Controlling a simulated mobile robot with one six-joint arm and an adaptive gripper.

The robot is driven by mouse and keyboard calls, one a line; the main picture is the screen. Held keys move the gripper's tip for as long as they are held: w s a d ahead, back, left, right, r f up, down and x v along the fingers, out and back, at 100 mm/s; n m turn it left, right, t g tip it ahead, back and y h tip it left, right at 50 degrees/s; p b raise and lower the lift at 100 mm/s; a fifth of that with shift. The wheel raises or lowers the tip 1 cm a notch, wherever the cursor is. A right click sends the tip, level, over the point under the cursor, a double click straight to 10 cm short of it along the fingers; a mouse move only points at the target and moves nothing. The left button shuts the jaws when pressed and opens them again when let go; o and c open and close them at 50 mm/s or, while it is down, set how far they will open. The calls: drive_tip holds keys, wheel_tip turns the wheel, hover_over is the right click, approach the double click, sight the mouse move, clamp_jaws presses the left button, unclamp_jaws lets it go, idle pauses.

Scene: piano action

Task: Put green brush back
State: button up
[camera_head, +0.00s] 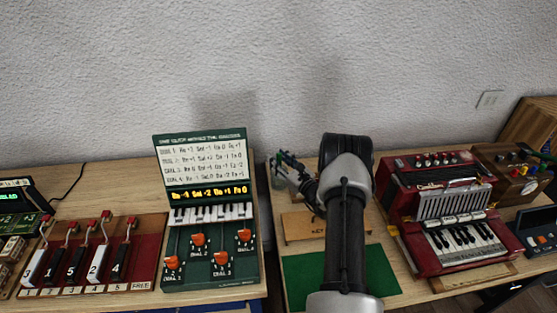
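My arm reaches over the middle table, and my gripper (293,168) is at its far left side, small and partly hidden by my wrist. A small green piece (281,157), possibly the green brush, shows at the gripper's tip. I cannot tell whether the fingers are closed on it or only beside it. A clear glass-like holder (278,180) stands just below and left of the gripper, partly covered. A green mat (305,278) lies nearer on the same table, partly hidden by my arm.
A wooden block with lettering (297,227) lies behind the mat. A red accordion-like instrument (447,215) and a wooden box (512,172) stand right.

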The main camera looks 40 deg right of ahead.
drive_tip(key=s+p, duration=0.2)
drive_tip(key=s, duration=0.9)
drive_tip(key=shift+s+a+f, duration=0.15)
drive_tip(key=shift+s+a, duration=0.1)
drive_tip(key=shift+a, duration=0.05)
